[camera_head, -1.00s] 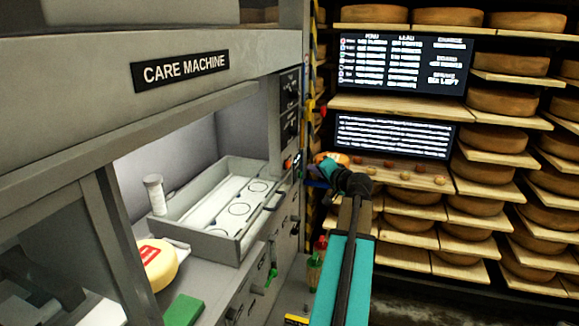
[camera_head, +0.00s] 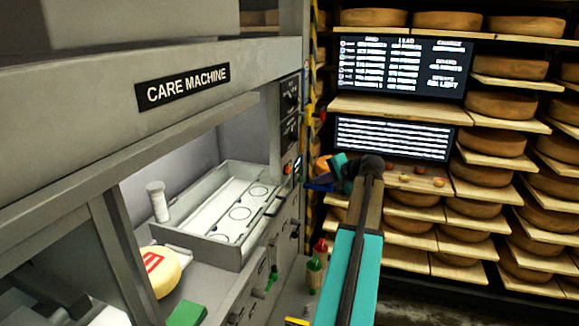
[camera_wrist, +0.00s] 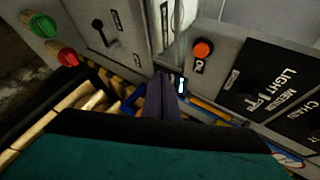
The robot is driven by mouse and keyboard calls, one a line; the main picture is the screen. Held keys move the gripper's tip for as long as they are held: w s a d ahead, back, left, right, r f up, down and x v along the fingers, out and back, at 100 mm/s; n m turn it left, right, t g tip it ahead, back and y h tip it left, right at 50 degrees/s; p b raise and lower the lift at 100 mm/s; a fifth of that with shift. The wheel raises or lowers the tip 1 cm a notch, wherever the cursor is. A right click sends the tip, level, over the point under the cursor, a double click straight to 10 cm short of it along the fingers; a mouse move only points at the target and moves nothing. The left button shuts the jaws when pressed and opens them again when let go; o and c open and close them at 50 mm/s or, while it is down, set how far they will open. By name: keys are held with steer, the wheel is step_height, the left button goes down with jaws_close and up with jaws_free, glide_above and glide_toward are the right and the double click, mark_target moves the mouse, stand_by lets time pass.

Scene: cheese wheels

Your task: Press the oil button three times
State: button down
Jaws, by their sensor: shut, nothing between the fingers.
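The oil button appears to be the round orange-red button (camera_wrist: 203,48) on a grey panel in the wrist view, right of centre, with a small black label under it. It also shows as a small red dot (camera_head: 288,168) on the machine's right-hand post in the head view. My gripper (camera_wrist: 164,78) is shut and empty, its dark fingers together at the middle of the wrist view. The fingertips lie left of and below the button in the picture, apart from it. In the head view my gripper (camera_head: 318,181) is beside the post, its fingers hard to make out.
A dial panel (camera_wrist: 280,85) is right of the button. The care machine (camera_head: 130,60) holds an open tray (camera_head: 195,246); cheese shelves (camera_head: 500,160) stand at right.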

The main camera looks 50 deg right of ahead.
steer(key=shift+s+d+r+p, duration=0.2)
steer(key=shift+s+d+r, duration=0.15)
steer(key=shift+r, duration=0.15)
steer(key=shift+s+d+r+p, duration=0.2)
steer(key=shift+s+r, duration=0.1)
steer(key=shift+r, duration=0.2)
steer(key=shift+w, duration=0.15)
steer(key=w+a, duration=0.2)
steer(key=w, duration=0.6)
steer(key=shift+a, duration=0.3)
steer(key=shift+w+a, duration=0.25)
steer(key=shift+w, duration=0.65)
stand_by(2.8)
steer(key=shift+s+d, duration=0.2)
steer(key=shift+s, duration=0.6)
steer(key=shift+s+d, duration=0.1)
steer(key=shift+s, duration=0.05)
steer(key=shift+s+d, duration=0.25)
steer(key=shift+s, duration=0.5)
steer(key=shift+s+d, duration=0.2)
steer(key=shift+s, duration=0.55)
steer(key=shift+s+d, duration=0.25)
steer(key=shift+s, duration=0.5)
